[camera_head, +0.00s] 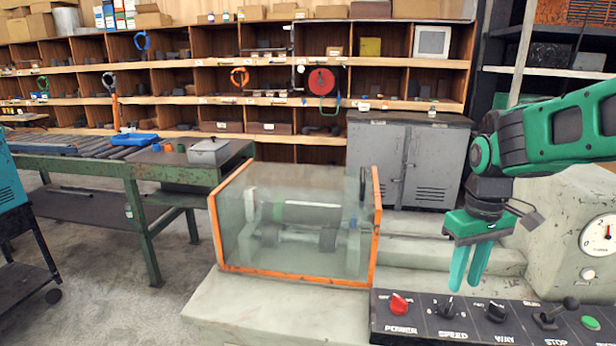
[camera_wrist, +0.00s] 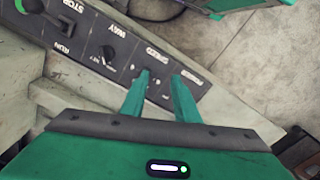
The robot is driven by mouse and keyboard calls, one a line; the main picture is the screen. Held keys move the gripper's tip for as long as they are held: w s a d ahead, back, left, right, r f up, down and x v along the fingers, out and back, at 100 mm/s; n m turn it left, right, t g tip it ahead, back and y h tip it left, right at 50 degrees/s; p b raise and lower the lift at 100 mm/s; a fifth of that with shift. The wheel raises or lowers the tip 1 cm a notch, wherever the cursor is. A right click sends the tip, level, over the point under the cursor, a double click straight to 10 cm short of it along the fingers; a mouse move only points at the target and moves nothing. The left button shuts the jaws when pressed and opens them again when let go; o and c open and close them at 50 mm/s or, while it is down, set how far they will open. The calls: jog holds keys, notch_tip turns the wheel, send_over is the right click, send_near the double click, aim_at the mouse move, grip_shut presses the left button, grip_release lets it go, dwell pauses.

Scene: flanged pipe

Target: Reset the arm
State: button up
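My green arm (camera_head: 555,130) reaches in from the right in the head view. My gripper (camera_head: 466,287) points down, with its fingertips in front of or above the control panel (camera_head: 375,326). In the wrist view my gripper (camera_wrist: 161,76) has its two fingers apart, with nothing between them. They overlap the SPEED and POWER part of the panel (camera_wrist: 80,42). I cannot tell whether the fingertips touch it. The red POWER knob (camera_head: 399,304) shows in the head view; I do not make it out in the wrist view.
The panel carries a SPEED knob (camera_head: 447,308), WAY knob (camera_head: 496,311), lever (camera_head: 553,315) and green button (camera_head: 590,323). A clear guard with an orange frame (camera_head: 212,228) encloses the pipe (camera_head: 300,212). A gauge (camera_head: 600,235) stands right. A green workbench (camera_head: 150,205) stands left.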

jog(key=s+d+f+m, duration=0.1)
jog(key=s+d+m, duration=0.3)
jog(key=s, duration=0.6)
jog(key=s+d+f+m, duration=0.1)
jog(key=s+d+m, duration=0.3)
jog(key=s, duration=0.6)
jog(key=shift+f+m, duration=0.25)
jog(key=shift+m, duration=0.15)
